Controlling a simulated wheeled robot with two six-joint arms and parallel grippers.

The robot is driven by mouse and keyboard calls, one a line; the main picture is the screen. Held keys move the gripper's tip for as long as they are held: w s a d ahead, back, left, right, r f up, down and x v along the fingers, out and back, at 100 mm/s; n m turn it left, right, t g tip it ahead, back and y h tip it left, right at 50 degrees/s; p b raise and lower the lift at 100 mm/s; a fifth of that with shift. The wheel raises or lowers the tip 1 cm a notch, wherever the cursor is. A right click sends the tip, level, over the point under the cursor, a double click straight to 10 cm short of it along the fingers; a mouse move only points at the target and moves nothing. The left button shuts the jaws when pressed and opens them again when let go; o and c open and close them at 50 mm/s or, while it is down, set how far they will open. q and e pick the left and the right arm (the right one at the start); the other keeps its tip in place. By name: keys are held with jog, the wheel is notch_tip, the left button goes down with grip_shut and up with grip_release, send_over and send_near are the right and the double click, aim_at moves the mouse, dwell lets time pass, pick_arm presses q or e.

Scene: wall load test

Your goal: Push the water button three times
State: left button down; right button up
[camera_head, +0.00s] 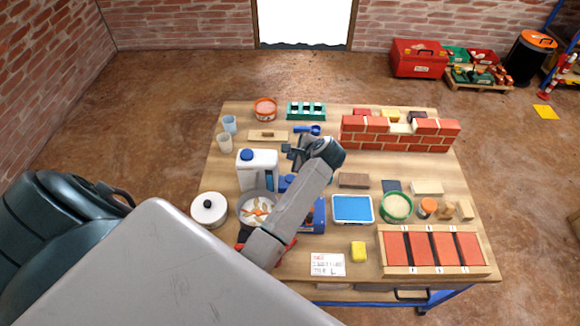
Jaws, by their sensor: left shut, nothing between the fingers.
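My left gripper (299,158) is over the middle of the workbench, at the end of my grey arm, with its fingers shut and empty. Its fingertips are small and partly hidden by my wrist. A blue device (318,215) on the bench is mostly covered by my forearm. I cannot make out a water button on it or elsewhere. A white jug (262,172) with a blue cap stands left of my gripper. My right gripper is not in view.
The wooden workbench (350,275) holds a low brick wall (400,138), a grey pan (247,204), a white lidded pot (208,209), a blue tray (352,208) and a wooden frame with red panels (433,270). A red toolbox (418,58) stands on the floor behind.

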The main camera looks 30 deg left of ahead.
pick_arm(q)
jog(key=b, duration=0.4)
send_over(290, 180)
jog(key=f, duration=0.7)
jog(key=shift+w+d+f, duration=0.1)
jog(key=shift+w+d, duration=0.2)
jog(key=shift+f+b, duration=0.55)
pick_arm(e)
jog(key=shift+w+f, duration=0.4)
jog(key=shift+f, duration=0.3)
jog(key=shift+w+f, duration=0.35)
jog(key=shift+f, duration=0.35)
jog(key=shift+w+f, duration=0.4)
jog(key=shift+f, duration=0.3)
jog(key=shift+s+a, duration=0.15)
pick_arm(q)
jog(key=shift+f+b, duration=0.4)
jog(key=shift+b, duration=0.2)
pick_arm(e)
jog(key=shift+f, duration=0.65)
